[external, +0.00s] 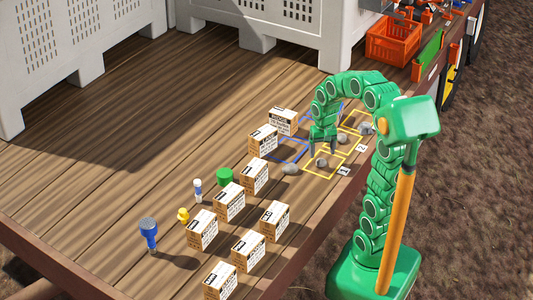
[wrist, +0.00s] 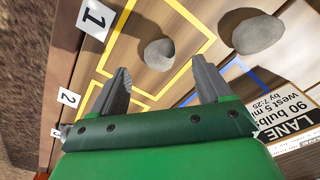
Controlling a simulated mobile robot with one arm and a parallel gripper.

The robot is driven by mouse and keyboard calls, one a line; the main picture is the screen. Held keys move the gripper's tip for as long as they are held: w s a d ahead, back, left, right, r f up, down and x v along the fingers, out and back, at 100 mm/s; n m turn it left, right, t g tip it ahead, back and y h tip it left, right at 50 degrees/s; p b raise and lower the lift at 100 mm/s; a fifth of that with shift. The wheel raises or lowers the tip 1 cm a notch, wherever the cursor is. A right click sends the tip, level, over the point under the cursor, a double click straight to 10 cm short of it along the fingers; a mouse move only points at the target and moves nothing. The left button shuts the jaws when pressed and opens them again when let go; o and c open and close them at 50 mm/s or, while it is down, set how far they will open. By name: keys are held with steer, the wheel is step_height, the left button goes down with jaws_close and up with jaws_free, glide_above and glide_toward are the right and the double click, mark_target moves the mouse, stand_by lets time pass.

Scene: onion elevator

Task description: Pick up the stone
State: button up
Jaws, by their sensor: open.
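Several grey stones lie on the wooden deck in the external view. One stone (external: 322,162) lies inside the near yellow outline, just beyond my fingertips in the picture; it also shows in the wrist view (wrist: 159,52), ahead of the gap between my fingers. A second stone (external: 290,168) lies left of that outline; in the wrist view it is the larger stone (wrist: 258,35) at upper right. Two more stones (external: 342,138) (external: 366,128) lie farther back. My gripper (external: 323,150) is open and empty, pointing down; its two fingers show in the wrist view (wrist: 161,68).
Several white-and-brown boxes (external: 229,202) stand left of and nearer than my gripper, one lying close on the right in the wrist view (wrist: 290,110). The deck edge is to the right.

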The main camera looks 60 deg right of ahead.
mark_target(321, 161)
step_height(321, 161, down, 4)
steer(key=shift+f, duration=0.2)
steer(key=c, duration=1.2)
